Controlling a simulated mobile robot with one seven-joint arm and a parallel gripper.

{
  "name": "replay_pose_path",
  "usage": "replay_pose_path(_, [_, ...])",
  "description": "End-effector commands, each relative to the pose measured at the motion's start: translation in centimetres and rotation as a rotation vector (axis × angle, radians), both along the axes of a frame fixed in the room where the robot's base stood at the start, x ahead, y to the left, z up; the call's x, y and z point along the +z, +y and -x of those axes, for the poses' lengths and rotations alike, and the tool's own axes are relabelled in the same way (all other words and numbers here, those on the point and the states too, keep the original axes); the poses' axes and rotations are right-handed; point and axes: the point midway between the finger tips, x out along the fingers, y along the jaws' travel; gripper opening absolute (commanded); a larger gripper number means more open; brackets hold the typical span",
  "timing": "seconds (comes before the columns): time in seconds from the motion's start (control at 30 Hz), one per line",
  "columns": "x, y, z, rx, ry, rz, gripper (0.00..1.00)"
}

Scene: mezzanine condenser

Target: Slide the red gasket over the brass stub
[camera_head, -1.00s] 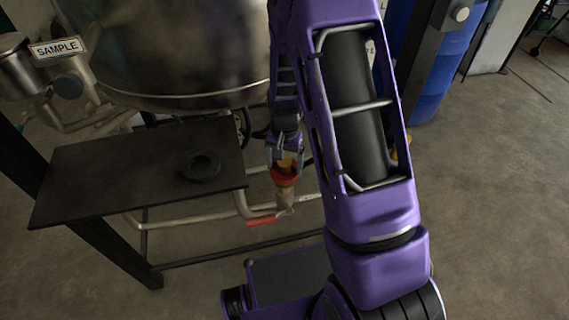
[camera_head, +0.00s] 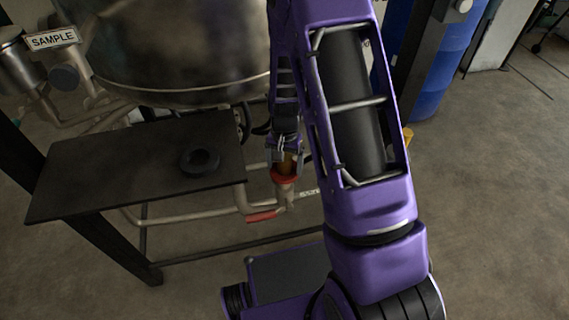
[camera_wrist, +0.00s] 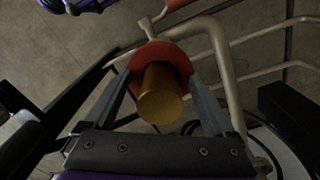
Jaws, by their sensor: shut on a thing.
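The red gasket (camera_wrist: 178,60) is a ring that sits around the brass stub (camera_wrist: 161,100) in the wrist view, below the stub's free end, which points toward the camera. My gripper (camera_wrist: 160,75) is shut on the gasket, with one finger on each side of it. In the head view the red gasket (camera_head: 284,178) shows below my gripper (camera_head: 286,168), with the brass stub (camera_head: 287,160) partly visible between the fingers. The stub stands on top of a pale pipe. The gasket's underside is hidden.
A black shelf (camera_head: 120,165) with a black ring (camera_head: 199,161) on it stands at the left. A big steel vessel (camera_head: 170,50) is above and behind. A red-handled pipe (camera_head: 262,216) runs below the stub. A blue drum (camera_head: 435,70) stands at the back right.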

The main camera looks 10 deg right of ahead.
Motion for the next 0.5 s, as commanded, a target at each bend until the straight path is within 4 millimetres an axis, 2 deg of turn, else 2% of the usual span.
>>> replay_pose_path(0.1, [-0.34, 0.00, -0.01, 0.000, 0.000, 0.000, 0.37])
replay_pose_path(0.13, [-0.33, 0.00, -0.02, 0.000, 0.000, 0.000, 0.91])
replay_pose_path(0.17, [-0.28, 0.00, -0.02, 0.000, -0.001, 0.000, 0.97])
replay_pose_path(0.2, [-0.27, 0.01, -0.03, 0.000, -0.001, 0.000, 1.00])
replay_pose_path(0.5, [0.18, 0.01, -0.05, 0.000, -0.001, 0.000, 1.00])
